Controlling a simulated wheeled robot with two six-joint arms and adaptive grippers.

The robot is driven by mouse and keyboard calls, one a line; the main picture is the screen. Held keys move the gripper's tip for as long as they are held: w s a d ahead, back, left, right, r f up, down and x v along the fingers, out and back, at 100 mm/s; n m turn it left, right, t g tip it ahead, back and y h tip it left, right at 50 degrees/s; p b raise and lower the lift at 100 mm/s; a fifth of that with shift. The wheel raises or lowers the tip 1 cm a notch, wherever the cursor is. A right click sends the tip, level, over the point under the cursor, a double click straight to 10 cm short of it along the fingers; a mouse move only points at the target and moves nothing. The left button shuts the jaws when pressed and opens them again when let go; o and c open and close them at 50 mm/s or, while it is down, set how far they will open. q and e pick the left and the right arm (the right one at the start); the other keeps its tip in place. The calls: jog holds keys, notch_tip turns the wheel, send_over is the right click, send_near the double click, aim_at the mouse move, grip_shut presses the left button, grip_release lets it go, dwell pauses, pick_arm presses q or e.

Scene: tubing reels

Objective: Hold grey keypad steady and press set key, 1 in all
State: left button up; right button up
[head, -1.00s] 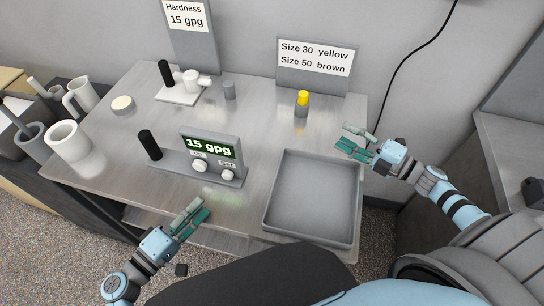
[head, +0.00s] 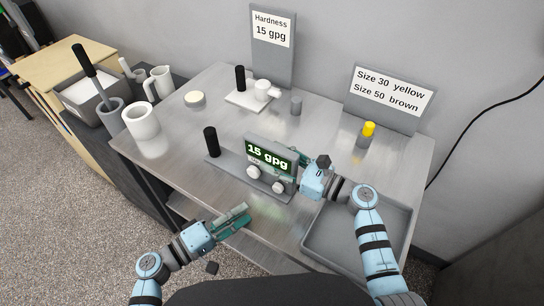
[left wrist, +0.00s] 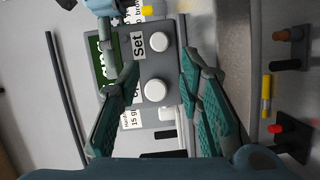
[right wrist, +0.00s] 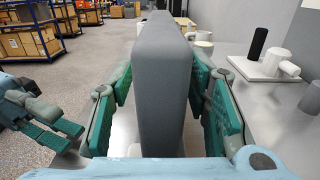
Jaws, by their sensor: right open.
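The grey keypad (head: 291,166) stands upright on its base on the metal table, its display reading 15 gpg. Two white round keys are on its front; the set key (head: 279,187) is the right one. In the left wrist view the set key (left wrist: 159,42) sits beside its Set label, with the other key (left wrist: 155,90) below. My right gripper (head: 303,160) is open at the keypad's right end; in the right wrist view the keypad's grey slab (right wrist: 163,85) stands between its fingers. My left gripper (head: 245,214) is open and empty, in front of the keypad and apart from it.
A grey tray (head: 314,246) lies right of the keypad, under my right arm. A black post (head: 211,141) rises from the left of the keypad's base. A yellow-topped cylinder (head: 367,132), a small grey cylinder (head: 296,105) and a white mug (head: 141,121) stand farther off.

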pick_arm(q)
jog(key=shift+d, duration=0.1)
pick_arm(e)
jog(key=shift+x, duration=0.8)
jog(key=shift+c, duration=0.2)
grip_shut()
pick_arm(q)
grip_shut()
dwell(0.4)
